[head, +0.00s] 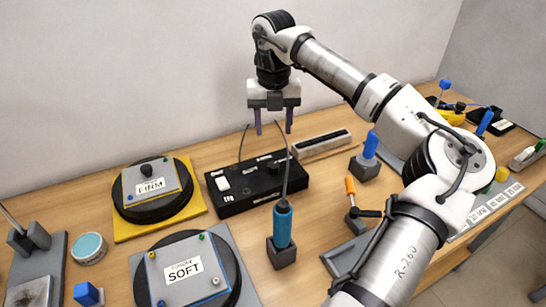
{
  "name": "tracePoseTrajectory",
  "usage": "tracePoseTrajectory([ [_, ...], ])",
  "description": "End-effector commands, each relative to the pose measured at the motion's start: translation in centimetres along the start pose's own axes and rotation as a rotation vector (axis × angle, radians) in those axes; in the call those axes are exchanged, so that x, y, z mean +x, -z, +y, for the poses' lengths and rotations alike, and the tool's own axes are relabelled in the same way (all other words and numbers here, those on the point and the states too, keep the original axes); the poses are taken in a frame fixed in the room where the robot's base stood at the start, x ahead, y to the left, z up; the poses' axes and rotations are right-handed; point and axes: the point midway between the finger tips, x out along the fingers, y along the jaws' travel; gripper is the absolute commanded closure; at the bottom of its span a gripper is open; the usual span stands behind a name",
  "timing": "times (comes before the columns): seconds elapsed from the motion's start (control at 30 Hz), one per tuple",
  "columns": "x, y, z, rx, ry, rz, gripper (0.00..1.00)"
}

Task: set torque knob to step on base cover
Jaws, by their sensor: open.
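My gripper (273,128) is open and empty. Its two fingers point down, above the back of the black control box (232,203). The box lies on the bench and has a white switch at its left and small dark controls at its right. I cannot tell which of these is the torque knob, or read its setting. A round black pad with a grey cover plate marked FIRM (168,195) is on the left. Another plate marked SOFT (205,283) lies in front of it. I cannot tell which one is the base cover.
A blue-handled driver (283,224) stands upright in a dark block, its cable rising in front of the box. An orange-handled tool (350,187) and a blue-topped block (370,145) stand to the right. A teal-lidded tin (90,247) is at left. The wall is close behind.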

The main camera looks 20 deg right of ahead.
Motion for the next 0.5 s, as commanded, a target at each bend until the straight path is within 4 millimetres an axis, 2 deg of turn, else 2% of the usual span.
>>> tracePoseTrajectory([
  [0.3, 6.5, 0.1, 0.1, -0.002, -0.004, 0.004, 0.50],
  [0.5, 10.0, 0.1, 0.1, 0.000, -0.003, 0.003, 0.50],
])
